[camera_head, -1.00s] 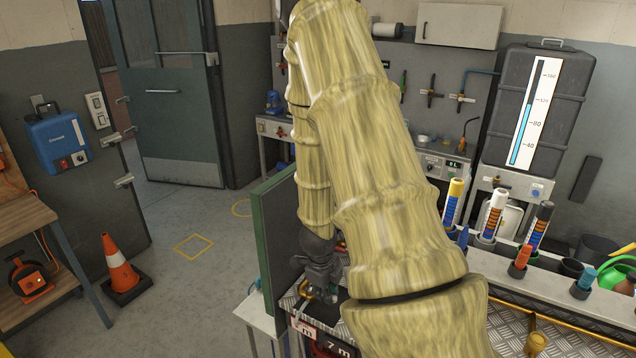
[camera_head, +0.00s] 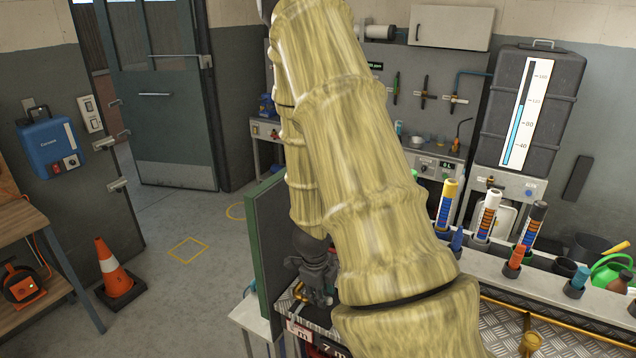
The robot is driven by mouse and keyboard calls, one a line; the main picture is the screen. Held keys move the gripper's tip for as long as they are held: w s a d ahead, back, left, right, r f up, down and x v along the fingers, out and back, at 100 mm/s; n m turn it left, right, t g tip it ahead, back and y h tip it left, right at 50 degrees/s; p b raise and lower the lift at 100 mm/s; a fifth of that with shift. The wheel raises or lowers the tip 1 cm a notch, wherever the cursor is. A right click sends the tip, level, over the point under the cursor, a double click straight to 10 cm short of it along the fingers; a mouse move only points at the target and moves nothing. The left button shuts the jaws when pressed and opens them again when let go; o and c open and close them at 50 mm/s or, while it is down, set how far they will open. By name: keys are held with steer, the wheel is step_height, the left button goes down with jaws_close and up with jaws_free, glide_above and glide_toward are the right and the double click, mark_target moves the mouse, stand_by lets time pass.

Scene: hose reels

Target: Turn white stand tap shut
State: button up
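A black tank (camera_head: 530,105) with a white and blue level scale stands on a pale stand (camera_head: 508,188) at the right. A small brass tap (camera_head: 490,182) is at the top of this stand; I cannot tell whether it is the white stand tap or how its handle is set. My gripper (camera_head: 318,290) is dark grey and low in the middle, over the near bench beside a green panel. It is well to the left of the pale stand. My yellow arm partly covers it, and its fingers are too small and hidden to read.
The green panel (camera_head: 266,240) stands close left of my gripper. Several coloured upright tubes, including a yellow one (camera_head: 447,203), stand along the right bench. A brass pipe (camera_head: 560,327) runs along its front.

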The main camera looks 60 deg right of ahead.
step_height(320, 180, up, 11)
steer(key=a, duration=0.2)
steer(key=shift+a, duration=0.15)
stand_by(0.7)
stand_by(0.6)
steer(key=s+a+f+n+g+h, duration=0.1)
steer(key=s+a+f+n, duration=0.25)
steer(key=f+n, duration=0.55)
steer(key=s+a+f+n+g+h, duration=0.1)
steer(key=s+a+f+n, duration=0.1)
steer(key=a+f+n, duration=0.5)
steer(key=s+a+f+n+t+y, duration=0.15)
steer(key=s+a+f+n, duration=0.25)
steer(key=a+f+n, duration=0.5)
steer(key=s+a+f+n+y, duration=0.3)
steer(key=a+f+n, duration=0.4)
steer(key=a+n, duration=0.3)
step_height(320, 180, down, 9)
steer(key=a+b, duration=0.1)
steer(key=b, duration=0.7)
steer(key=shift+s+a, duration=0.15)
steer(key=shift+a, duration=0.1)
